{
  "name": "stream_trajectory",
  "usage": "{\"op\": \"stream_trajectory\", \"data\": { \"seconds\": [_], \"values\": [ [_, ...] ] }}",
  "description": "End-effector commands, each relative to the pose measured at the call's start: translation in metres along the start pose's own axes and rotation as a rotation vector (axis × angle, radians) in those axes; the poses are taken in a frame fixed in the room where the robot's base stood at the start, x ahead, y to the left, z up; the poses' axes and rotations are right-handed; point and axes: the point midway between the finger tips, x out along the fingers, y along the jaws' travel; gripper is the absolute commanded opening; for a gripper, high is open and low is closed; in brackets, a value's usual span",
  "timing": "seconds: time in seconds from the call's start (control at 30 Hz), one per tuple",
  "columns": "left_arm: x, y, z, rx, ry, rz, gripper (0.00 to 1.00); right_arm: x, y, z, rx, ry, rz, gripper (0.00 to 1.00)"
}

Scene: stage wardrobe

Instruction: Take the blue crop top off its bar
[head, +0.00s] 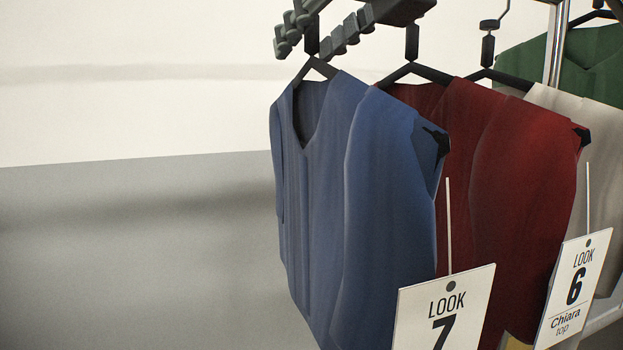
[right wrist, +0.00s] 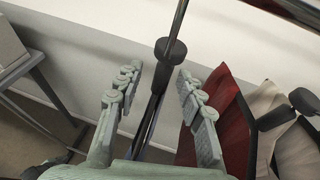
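The blue crop top (head: 385,190) hangs upright on a black hanger (head: 313,66) at the near end of the row in the head view. A LOOK 7 tag (head: 445,305) hangs in front of it. My right gripper (head: 303,45) is at the hanger's neck, just above the collar, its fingers spread on either side. In the right wrist view my right gripper (right wrist: 159,72) is open, with the dark hanger neck (right wrist: 170,50) between its fingers and gaps visible. The hanger's hook top is out of the head view. My left gripper is not in view.
A pale top (head: 565,105) and a green one (head: 580,60) hang beyond. The left side is clear. A grey table (right wrist: 30,65) stands left in the wrist view.

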Motion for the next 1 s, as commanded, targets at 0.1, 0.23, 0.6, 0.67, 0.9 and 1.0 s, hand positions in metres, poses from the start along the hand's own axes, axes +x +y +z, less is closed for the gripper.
{"op": "stream_trajectory", "data": {
  "seconds": [0.1,0.23,0.6,0.67,0.9,1.0],
  "values": [
    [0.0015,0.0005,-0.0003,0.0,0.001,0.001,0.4,0.0036,0.0002,-0.0002,0.0,0.0,0.001,0.38],
    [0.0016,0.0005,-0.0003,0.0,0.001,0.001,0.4,0.0033,0.0001,-0.0003,0.0,0.0,0.001,0.38],
    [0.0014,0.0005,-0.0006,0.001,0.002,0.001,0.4,0.0028,0.0001,-0.0002,0.0,-0.001,0.001,0.0],
    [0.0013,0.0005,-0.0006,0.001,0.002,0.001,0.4,0.0028,0.0001,-0.0001,0.0,-0.001,0.001,0.0],
    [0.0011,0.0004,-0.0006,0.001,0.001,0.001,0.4,0.0025,0.0,0.0005,0.0,-0.002,0.001,0.0],
    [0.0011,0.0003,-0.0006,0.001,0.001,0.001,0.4,0.0024,0.0,0.0005,0.0,-0.002,0.001,0.0]
  ]
}}
